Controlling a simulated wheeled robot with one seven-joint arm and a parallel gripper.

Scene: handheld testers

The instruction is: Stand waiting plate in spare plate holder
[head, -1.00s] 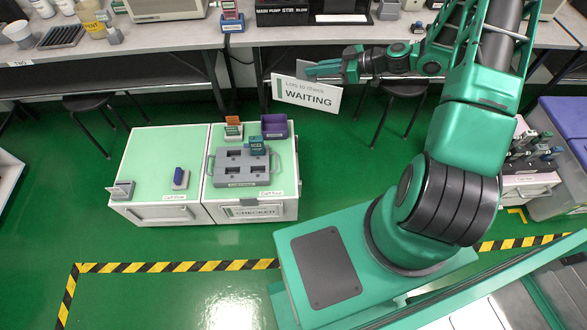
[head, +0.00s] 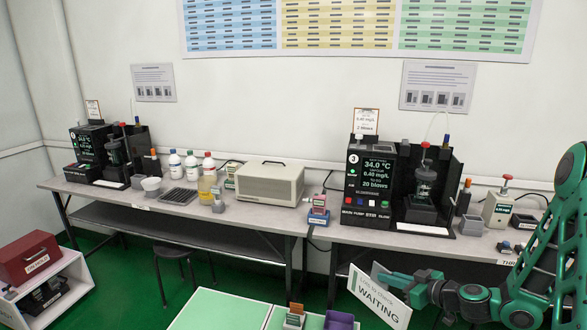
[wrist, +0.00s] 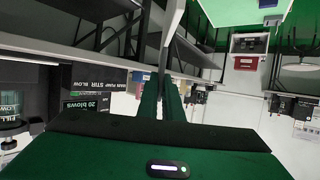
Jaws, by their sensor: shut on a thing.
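I cannot pick out the spare plate holder for sure in either current view.
The grey bench (head: 335,238) behind the plate carries a black tester (head: 370,185) and a beige instrument (head: 268,184). The green-topped cabinet (head: 215,312) shows at the bottom, with a purple bin (head: 340,320). A white shelf with a red box (head: 30,258) stands at left.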

